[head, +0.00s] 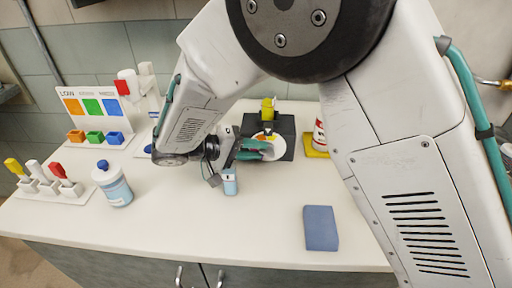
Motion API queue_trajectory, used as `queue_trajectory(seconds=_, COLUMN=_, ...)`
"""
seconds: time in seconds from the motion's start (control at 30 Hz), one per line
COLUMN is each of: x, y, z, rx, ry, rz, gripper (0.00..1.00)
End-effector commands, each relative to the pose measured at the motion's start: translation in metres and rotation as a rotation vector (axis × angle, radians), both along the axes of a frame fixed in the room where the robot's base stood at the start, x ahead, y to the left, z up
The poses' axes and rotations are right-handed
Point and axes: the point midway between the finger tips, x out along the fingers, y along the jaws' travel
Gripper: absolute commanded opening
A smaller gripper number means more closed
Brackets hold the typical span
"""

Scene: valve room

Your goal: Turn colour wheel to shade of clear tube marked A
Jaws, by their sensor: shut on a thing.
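The colour wheel (271,153) is a white disc with small coloured patches near its top, on a dark square base (286,126). My gripper (268,149) reaches in from the left with teal fingers at the wheel and appears shut on it. The fingers and wrist hide the wheel's left part. A yellow-topped holder (267,108) stands at the back of the base. I cannot make out a clear tube or a letter A there; the picture is too small.
A small light blue item (230,182) stands just below my gripper. A blue-capped bottle (114,184), a colour-square board (93,107) and a rack of coloured handles (47,186) are left. A red-and-white can (319,136) and blue block (321,228) are right. The front middle counter is clear.

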Motion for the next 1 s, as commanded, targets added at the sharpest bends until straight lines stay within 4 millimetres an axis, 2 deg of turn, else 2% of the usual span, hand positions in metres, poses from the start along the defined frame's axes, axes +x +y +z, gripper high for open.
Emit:
queue_trajectory(seconds=0.03, x=-0.0009, y=-0.0012, z=-0.0051, rx=-0.035, ry=0.008, rz=-0.004, gripper=0.03)
queue_trajectory(seconds=0.4, x=-0.0008, y=-0.0010, z=-0.0094, rx=-0.195, ry=0.013, rz=-0.005, gripper=0.03)
queue_trajectory(seconds=0.97, x=-0.0009, y=-0.0019, z=-0.0106, rx=-0.224, ry=0.016, rz=-0.008, gripper=0.03)
queue_trajectory(seconds=1.0, x=-0.0009, y=-0.0020, z=-0.0106, rx=-0.224, ry=0.016, rz=-0.008, gripper=0.33)
